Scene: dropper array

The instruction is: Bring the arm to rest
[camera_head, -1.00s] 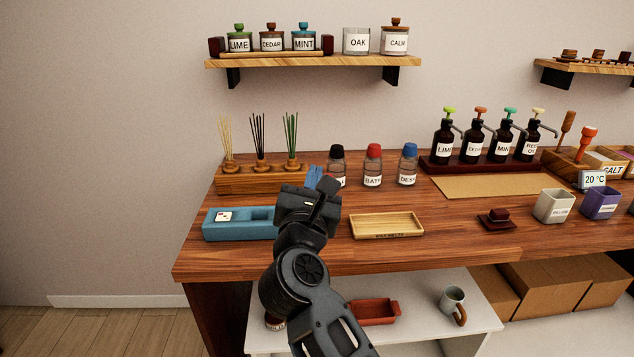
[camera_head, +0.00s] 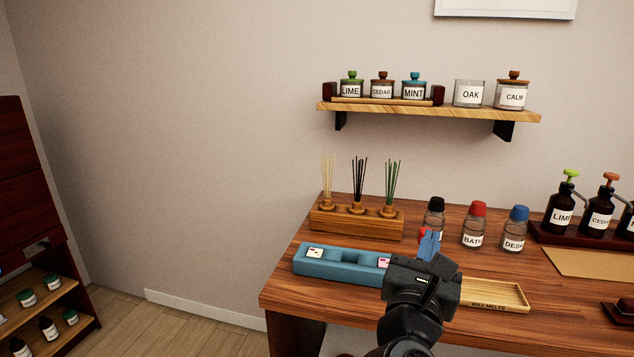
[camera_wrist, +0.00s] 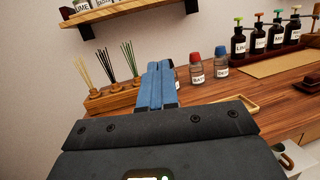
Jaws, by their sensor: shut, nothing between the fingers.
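My gripper (camera_head: 428,246) is held over the front of the wooden worktop, between the blue tray and the wax melts tray. Its blue fingers are together with nothing between them. They also show in the wrist view (camera_wrist: 158,84), pointing forward over the counter. In the head view the gripper hides part of the blue tray's right end and the left part of the wax melts tray. A red spot shows just left of the fingertips; I cannot tell what it belongs to.
The blue tray (camera_head: 340,265) holds small pale squares. The wax melts tray (camera_head: 512,297), reed diffuser block (camera_head: 330,221) and capped bottles, one red-capped (camera_head: 475,228), stand close by. A wall shelf (camera_head: 430,108) hangs above. A dark cabinet (camera_head: 28,200) stands at far left. Floor between is clear.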

